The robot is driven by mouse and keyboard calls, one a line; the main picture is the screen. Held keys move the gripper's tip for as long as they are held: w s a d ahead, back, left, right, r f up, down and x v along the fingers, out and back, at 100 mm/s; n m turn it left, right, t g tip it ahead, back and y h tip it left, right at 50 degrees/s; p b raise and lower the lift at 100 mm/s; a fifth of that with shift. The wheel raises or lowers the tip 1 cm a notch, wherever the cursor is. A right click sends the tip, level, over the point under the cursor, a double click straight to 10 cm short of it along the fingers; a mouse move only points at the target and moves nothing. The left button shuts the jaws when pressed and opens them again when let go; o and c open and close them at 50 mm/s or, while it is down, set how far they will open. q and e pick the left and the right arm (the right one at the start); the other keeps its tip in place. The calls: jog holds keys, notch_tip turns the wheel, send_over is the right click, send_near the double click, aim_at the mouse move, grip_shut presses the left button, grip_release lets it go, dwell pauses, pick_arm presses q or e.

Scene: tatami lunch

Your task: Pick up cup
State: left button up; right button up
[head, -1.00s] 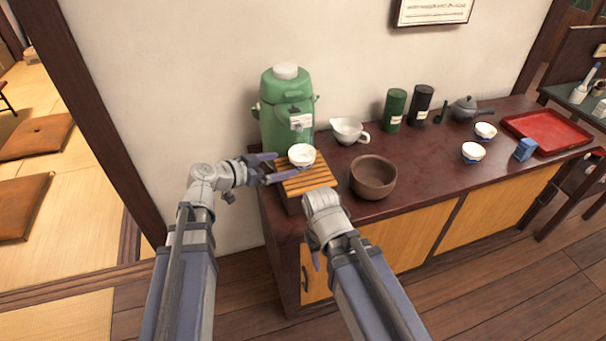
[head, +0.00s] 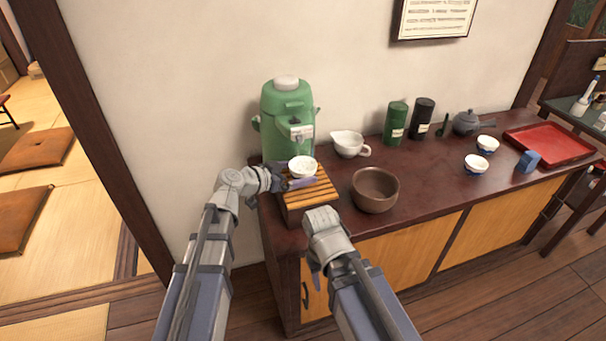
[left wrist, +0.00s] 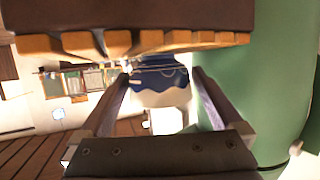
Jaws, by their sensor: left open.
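A small white cup (head: 303,164) stands on the slatted wooden rack (head: 310,197), under the spout of the green dispenser (head: 287,112). My left gripper (head: 296,175) reaches in from the left and is open, with its fingers on either side of the cup. In the left wrist view, the cup (left wrist: 160,88) shows its blue-and-white side between the two spread fingers (left wrist: 158,100); I cannot tell whether they touch it. My right gripper (head: 316,278) hangs low by the counter's front edge, mostly hidden by its own wrist, so its jaws do not show clearly.
A brown bowl (head: 374,190) stands right of the rack, and a white spouted pitcher (head: 347,144) behind it. Two patterned cups, one of them here (head: 476,164), a blue box (head: 528,162) and a red tray (head: 550,145) are farther right. The dark counter (head: 430,178) is clear between them.

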aim_at(311, 168)
pick_arm(q)
jog(key=b+x, duration=0.1)
jog(key=x, duration=0.4)
jog(key=shift+r, duration=0.15)
jog(key=shift+s, duration=0.1)
jog(key=c, duration=1.3)
jog(key=shift+r, duration=0.1)
notch_tip(311, 168, up, 4)
jog(key=p, duration=0.3)
jog(key=shift+p, duration=0.3)
jog(key=shift+s+a+f, duration=0.25)
jog(key=s+a, duration=0.3)
jog(key=a, duration=0.1)
jog(key=s+a, duration=0.8)
jog(key=a, duration=0.1)
jog(key=shift+s+a, duration=0.1)
dwell(1.2)
